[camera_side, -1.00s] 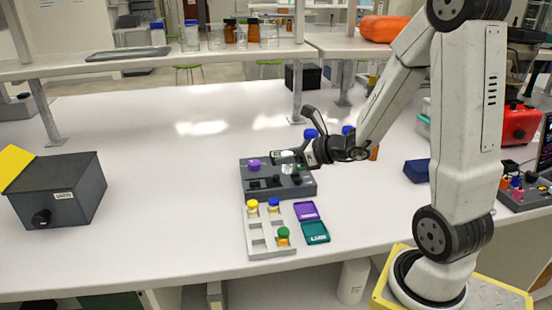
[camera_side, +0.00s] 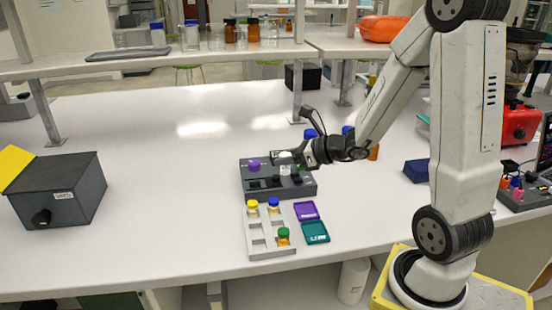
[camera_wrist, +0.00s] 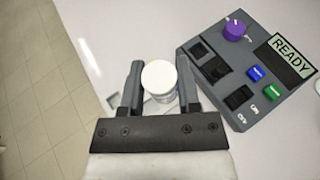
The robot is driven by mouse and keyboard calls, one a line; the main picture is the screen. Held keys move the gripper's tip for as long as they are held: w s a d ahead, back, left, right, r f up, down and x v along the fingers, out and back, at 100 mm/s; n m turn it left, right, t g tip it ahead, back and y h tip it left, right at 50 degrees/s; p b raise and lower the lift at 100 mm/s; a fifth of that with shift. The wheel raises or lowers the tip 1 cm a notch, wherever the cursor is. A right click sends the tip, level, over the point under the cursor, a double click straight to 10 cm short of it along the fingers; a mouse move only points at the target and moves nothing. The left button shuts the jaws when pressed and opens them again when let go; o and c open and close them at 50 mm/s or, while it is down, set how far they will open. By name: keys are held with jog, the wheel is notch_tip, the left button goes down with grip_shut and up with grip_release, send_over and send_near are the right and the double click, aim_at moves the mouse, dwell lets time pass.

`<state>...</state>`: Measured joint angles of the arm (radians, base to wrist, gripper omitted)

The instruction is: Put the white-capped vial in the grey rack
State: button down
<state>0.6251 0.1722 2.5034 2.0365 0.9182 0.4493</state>
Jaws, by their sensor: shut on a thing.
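The white-capped vial (camera_side: 286,164) is in my gripper (camera_side: 297,158), in front of the dark control box in the side view. In the wrist view its round white cap (camera_wrist: 159,76) sits between the two fingers of my gripper (camera_wrist: 159,80), which are shut on it. The vial looks upright; its lower end is hard to make out. The grey rack (camera_side: 257,252) lies on the bench nearer the side camera. It holds a yellow-capped vial (camera_side: 252,205), a blue-capped vial (camera_side: 273,204) and a green-capped vial (camera_side: 283,236), with several empty slots.
The control box (camera_side: 303,190) has a purple knob (camera_wrist: 235,29), switches and a display reading READY (camera_wrist: 290,57). A purple tray (camera_side: 306,211) and a teal tray (camera_side: 315,232) lie right of the rack. A dark box (camera_side: 70,190) stands far left. The bench between is clear.

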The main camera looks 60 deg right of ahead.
jog(key=shift+w+a+f+n+y, duration=0.1)
jog(key=shift+w+a+n+y, duration=0.2)
jog(key=shift+a+n+y, duration=0.15)
jog(key=s+a+f+n+g+y, duration=0.1)
jog(key=a+f+n+g+y, duration=0.7)
jog(key=a+n+g, duration=0.3)
jog(key=shift+s+a+f+n+g+y, duration=0.2)
jog(key=shift+a+n+g+y, duration=0.35)
jog(key=shift+n+g, duration=1.05)
jog(key=shift+d+f+t, duration=0.1)
jog(key=shift+d+t, duration=0.05)
jog(key=shift+t, duration=0.25)
jog(key=shift+f, duration=1.7)
jog(key=shift+f, duration=1.05)
dwell(0.5)
jog(key=shift+c, duration=0.5)
grip_release()
